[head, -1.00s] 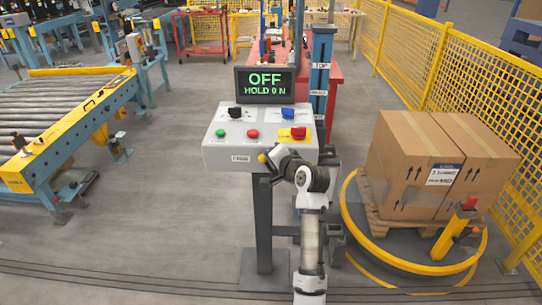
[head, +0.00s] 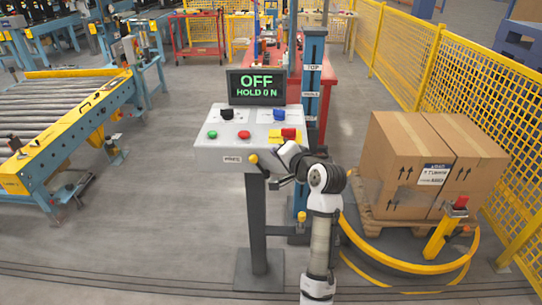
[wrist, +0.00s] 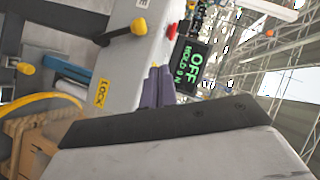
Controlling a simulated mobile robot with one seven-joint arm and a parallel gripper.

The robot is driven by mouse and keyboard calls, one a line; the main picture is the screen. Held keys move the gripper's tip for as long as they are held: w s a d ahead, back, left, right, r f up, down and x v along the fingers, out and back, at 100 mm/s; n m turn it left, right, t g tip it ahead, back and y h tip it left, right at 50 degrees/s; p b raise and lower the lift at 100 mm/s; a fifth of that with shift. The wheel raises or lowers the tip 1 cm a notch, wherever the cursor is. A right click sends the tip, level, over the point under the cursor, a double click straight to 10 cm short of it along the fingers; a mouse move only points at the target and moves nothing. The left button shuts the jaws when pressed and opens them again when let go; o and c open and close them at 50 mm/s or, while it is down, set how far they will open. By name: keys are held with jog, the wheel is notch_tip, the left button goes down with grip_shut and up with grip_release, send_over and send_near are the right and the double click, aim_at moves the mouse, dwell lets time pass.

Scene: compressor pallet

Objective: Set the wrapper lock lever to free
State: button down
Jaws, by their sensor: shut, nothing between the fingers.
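The grey control console (head: 215,160) stands on a post in the middle of the head view. A lever with a yellow ball knob (head: 253,158) is on its front lower edge. In the wrist view the black lever with its yellow knob (wrist: 138,27) stands out from the console, and a yellow LOCK label (wrist: 102,93) is beside it. Which setting the lever is at I cannot tell. My gripper (head: 278,184) is below and right of the knob, apart from it.
The console display (head: 256,87) reads OFF and HOLD. Knobs, buttons and a red switch (head: 289,133) sit on the console top. A blue mast (head: 312,75) stands behind. Boxes (head: 425,165) on a turntable are at right, a roller conveyor (head: 60,125) at left.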

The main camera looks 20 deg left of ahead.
jog(key=shift+r+b+v, duration=0.15)
jog(key=shift+b+v, duration=0.05)
jog(key=shift+v, duration=0.95)
jog(key=shift+r+b+v, duration=0.15)
jog(key=shift+b+v, duration=0.05)
jog(key=shift+v, duration=0.95)
jog(key=shift+a, duration=0.15)
